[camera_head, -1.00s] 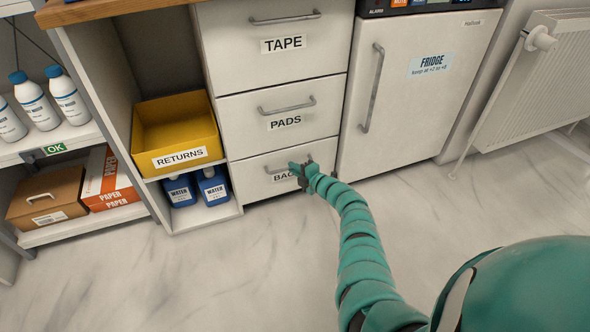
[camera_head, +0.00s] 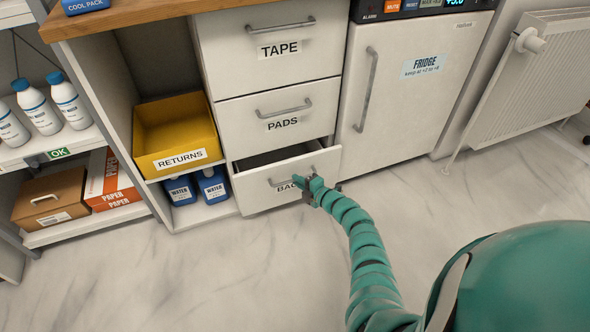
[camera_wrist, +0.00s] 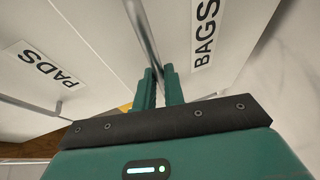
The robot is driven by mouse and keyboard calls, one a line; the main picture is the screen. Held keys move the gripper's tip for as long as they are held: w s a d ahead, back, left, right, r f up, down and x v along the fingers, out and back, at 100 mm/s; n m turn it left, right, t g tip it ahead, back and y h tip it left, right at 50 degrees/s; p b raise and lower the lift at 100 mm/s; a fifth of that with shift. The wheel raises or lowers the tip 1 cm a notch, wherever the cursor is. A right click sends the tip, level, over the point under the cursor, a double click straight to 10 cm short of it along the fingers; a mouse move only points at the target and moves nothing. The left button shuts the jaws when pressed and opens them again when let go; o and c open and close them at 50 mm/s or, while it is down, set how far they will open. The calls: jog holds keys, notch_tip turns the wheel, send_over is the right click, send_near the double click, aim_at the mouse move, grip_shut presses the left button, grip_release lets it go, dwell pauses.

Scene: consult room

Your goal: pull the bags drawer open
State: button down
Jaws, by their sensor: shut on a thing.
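The bags drawer (camera_head: 262,190) is the lowest of the stack and stands partly open, with a dark gap showing behind its top edge. Its label is partly covered by my gripper in the head view. My gripper (camera_head: 306,185) is at the front of this drawer. In the wrist view my gripper (camera_wrist: 159,88) is shut on the drawer's bar handle (camera_wrist: 143,35), which runs between the two green fingers. The BAGS label (camera_wrist: 206,33) shows beside the handle there.
Above are the closed pads drawer (camera_head: 280,116) and tape drawer (camera_head: 275,50). The fridge (camera_head: 410,90) stands to the right. A yellow returns bin (camera_head: 178,138) sits at left, above blue water bottles (camera_head: 212,185). The pale floor (camera_head: 200,280) in front is clear.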

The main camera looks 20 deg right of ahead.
jog(key=s+p, duration=0.4)
jog(key=s, duration=1.9)
jog(key=shift+s+d, duration=0.35)
jog(key=shift+d, duration=0.05)
jog(key=c, duration=1.5)
grip_release()
jog(key=p+v, duration=0.4)
jog(key=v, duration=1.3)
jog(key=shift+s+d, duration=0.15)
jog(key=shift+s, duration=0.05)
